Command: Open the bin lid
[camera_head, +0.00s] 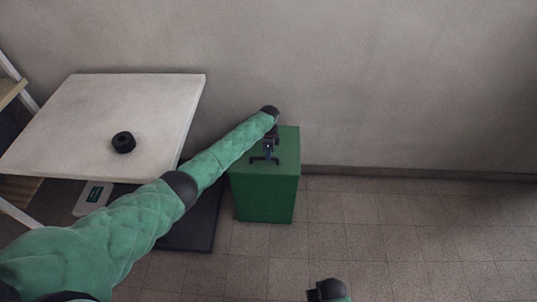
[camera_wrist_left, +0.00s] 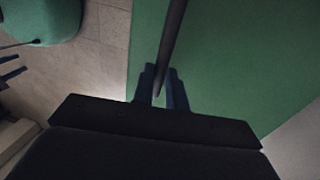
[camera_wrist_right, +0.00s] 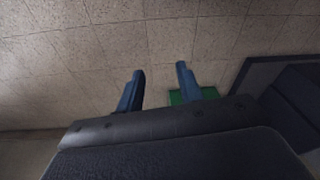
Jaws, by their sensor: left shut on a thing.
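The green bin (camera_head: 265,197) stands on the floor by the wall, and its flat green lid (camera_head: 288,148) looks closed. A dark bar handle (camera_head: 258,160) sits on top of the lid. My left gripper (camera_head: 269,150) reaches down over the lid, partly hidden by its own wrist. In the left wrist view, the left gripper's fingers (camera_wrist_left: 162,80) are shut on the dark bar (camera_wrist_left: 174,35), with the green surface behind. My right gripper (camera_wrist_right: 160,75) is open and empty above the tiled floor. Only part of the right arm shows at the bottom of the head view.
A pale table (camera_head: 75,140) with a black round object (camera_head: 123,142) on it stands left of the bin. A dark mat (camera_head: 205,225) and a white item with a green label (camera_head: 88,207) lie below it. The floor (camera_head: 420,230) right of the bin is clear.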

